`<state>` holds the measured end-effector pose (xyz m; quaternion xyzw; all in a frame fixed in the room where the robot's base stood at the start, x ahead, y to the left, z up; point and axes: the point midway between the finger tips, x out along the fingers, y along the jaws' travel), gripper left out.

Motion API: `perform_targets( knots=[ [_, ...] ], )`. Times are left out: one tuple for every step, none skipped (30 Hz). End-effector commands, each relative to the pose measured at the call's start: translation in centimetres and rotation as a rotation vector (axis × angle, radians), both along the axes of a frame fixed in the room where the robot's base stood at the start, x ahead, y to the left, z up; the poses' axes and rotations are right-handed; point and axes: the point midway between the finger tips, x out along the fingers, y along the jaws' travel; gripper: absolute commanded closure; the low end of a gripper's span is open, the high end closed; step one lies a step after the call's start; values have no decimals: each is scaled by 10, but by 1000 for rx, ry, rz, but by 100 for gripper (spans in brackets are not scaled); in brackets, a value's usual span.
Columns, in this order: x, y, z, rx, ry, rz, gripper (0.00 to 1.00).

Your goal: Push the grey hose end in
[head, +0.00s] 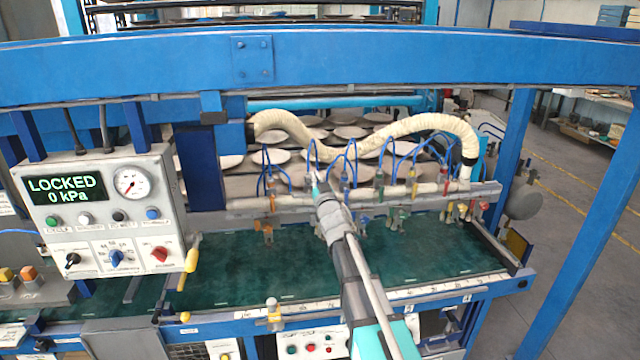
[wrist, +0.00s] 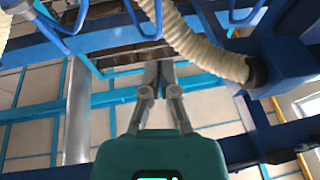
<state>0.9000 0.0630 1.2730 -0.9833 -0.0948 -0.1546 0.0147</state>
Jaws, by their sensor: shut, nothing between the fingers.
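My gripper (head: 316,184) is shut and empty, at the end of my arm reaching up to the rail with the small blue hoses in the head view. In the wrist view my gripper (wrist: 160,66) has its fingertips together, pointing up past blue beams. Several coloured hose ends hang along the rail (head: 240,204), among them an orange one (head: 272,199) and a green one (head: 379,181). I cannot pick out the grey hose end for sure; my gripper and arm cover part of the rail. In the wrist view, blue hoses (wrist: 148,20) loop above the fingertips, apart from them.
A thick cream corrugated hose (head: 345,151) arches behind the rail; it also passes right of my gripper in the wrist view (wrist: 200,48). A control box (head: 100,215) at left reads LOCKED, 0 kPa. A blue beam (head: 400,68) crosses above. The green bed (head: 235,265) lies below.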

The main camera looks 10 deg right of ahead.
Motion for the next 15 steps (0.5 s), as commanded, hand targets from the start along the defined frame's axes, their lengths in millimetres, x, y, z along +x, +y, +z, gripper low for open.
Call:
perform_targets(
  knots=[
    [10,2,4,1,0,0,100],
    [13,2,5,1,0,0,100],
    [18,3,7,1,0,0,100],
    [21,4,8,1,0,0,100],
    [25,4,9,1,0,0,100],
    [29,5,10,1,0,0,100],
    [32,6,12,1,0,0,100],
    [31,6,5,0,0,0,100],
    [32,6,1,0,0,0,100],
    [33,6,-1,0,0,0,100],
    [34,6,-3,0,0,0,100],
    [35,6,-6,0,0,0,100],
    [36,7,-8,0,0,0,100],
    [38,7,-10,0,0,0,100],
    [39,7,-12,0,0,0,100]
  ],
)
